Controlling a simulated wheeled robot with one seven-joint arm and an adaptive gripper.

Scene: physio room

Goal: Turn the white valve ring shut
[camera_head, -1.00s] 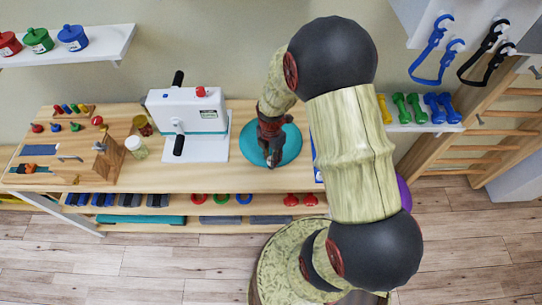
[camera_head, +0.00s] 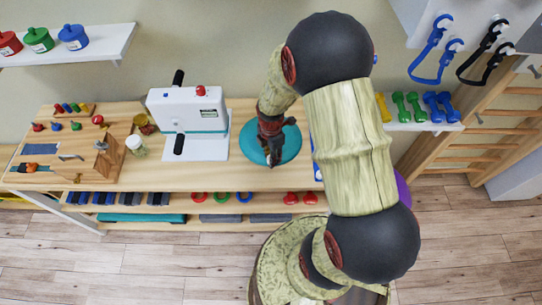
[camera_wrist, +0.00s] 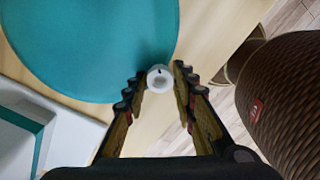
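A small white round piece with a dark mark, which looks like the white valve ring (camera_wrist: 160,79), shows in the wrist view at the edge of a teal disc (camera_wrist: 100,40). My gripper (camera_wrist: 160,74) points down at it, one fingertip on each side. The fingers stand apart, with thin gaps seeming to show beside the white piece; I cannot tell whether either finger touches it. In the head view my gripper (camera_head: 271,156) is over the front part of the teal disc (camera_head: 291,142) on the bench, and the ring is hidden there.
A white machine with black handles (camera_head: 189,110) stands left of the disc on the wooden bench (camera_head: 210,178). Dumbbells (camera_head: 415,106) lie on a shelf to the right.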

